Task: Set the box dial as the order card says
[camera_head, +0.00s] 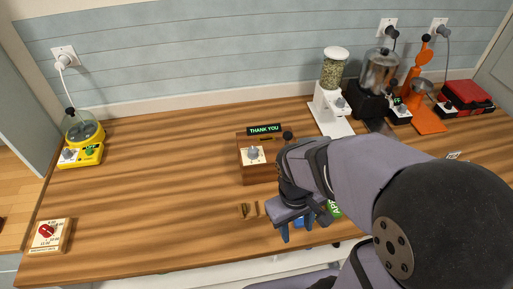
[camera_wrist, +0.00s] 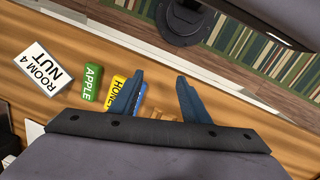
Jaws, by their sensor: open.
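A wooden box (camera_head: 262,173) with a lit "THANK YOU" display and a grey dial (camera_head: 253,153) on a white plate stands mid-counter. A smaller pale box (camera_head: 62,245) with a red dial (camera_head: 46,231) and printed marks lies at the front left; the marks are too small to read. A white card reading "ROOM 4 NUT" (camera_wrist: 47,72) lies flat in the wrist view. My gripper (camera_head: 305,226) is open and empty near the counter's front edge, in front of and right of the wooden box. Its two blue fingers (camera_wrist: 160,82) are apart in the wrist view.
A green APPLE tag (camera_wrist: 91,83), a yellow tag (camera_wrist: 117,88) and a partly hidden blue one lie near my gripper. Small wooden pieces (camera_head: 250,210) lie left of it. A yellow appliance (camera_head: 82,145) and a grain dispenser (camera_head: 330,105) stand behind. The counter's left middle is clear.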

